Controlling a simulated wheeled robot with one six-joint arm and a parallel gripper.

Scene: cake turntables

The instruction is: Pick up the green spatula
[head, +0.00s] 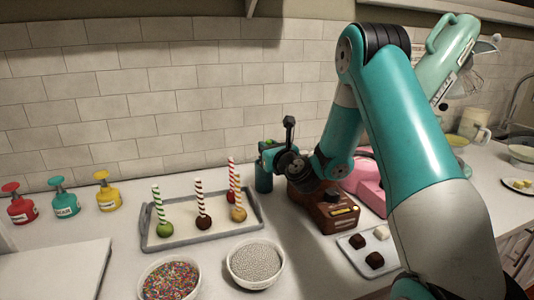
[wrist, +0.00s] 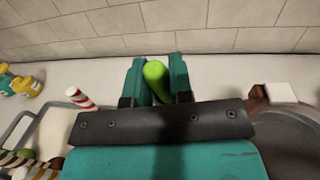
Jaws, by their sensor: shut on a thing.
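The green spatula shows in the wrist view as a bright green rounded handle end (wrist: 155,76) between my two teal fingers. My gripper (wrist: 158,82) is shut on it. In the head view my gripper (head: 264,172) is at the back of the counter near the tiled wall, right of the tray of cake pops. Only a little green shows at its top there. The rest of the spatula is hidden by my gripper.
A grey tray (head: 152,240) holds several cake pops with striped sticks. A brown device (head: 330,212) and a pink one (head: 366,185) stand right of my gripper. Bowls of sprinkles (head: 168,282) and silver beads (head: 255,263) are in front. Three small bottles (head: 66,205) stand left.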

